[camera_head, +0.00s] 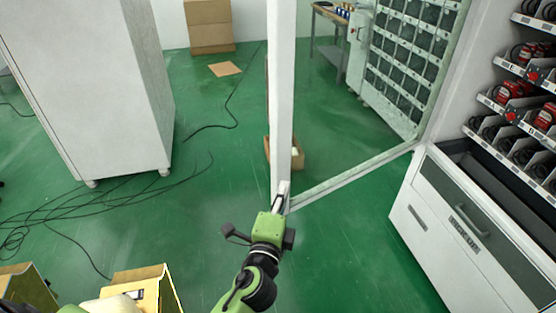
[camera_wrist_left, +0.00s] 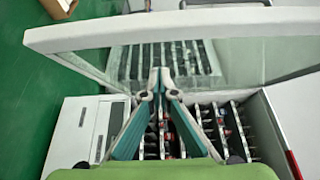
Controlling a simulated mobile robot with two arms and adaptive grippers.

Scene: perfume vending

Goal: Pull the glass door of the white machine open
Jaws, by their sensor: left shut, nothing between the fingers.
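The glass door (camera_head: 281,95) of the white machine (camera_head: 465,235) stands swung well out from the machine. Its white-framed free edge is toward me, and its lower rail runs back to the machine at the right. My left gripper (camera_head: 281,190) is at the lower part of that free edge, with its fingers shut and nothing between them. In the left wrist view the shut fingertips (camera_wrist_left: 157,76) show in front of the door's glass, below its white frame (camera_wrist_left: 160,27). Whether they touch the door I cannot tell. My right gripper is not in view.
The machine's shelves (camera_head: 520,100) hold red and black items. A white cabinet (camera_head: 95,85) stands at the left, with black cables (camera_head: 110,195) on the green floor. Cardboard boxes (camera_head: 208,25) stand at the back, and an open box (camera_head: 290,155) sits behind the door.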

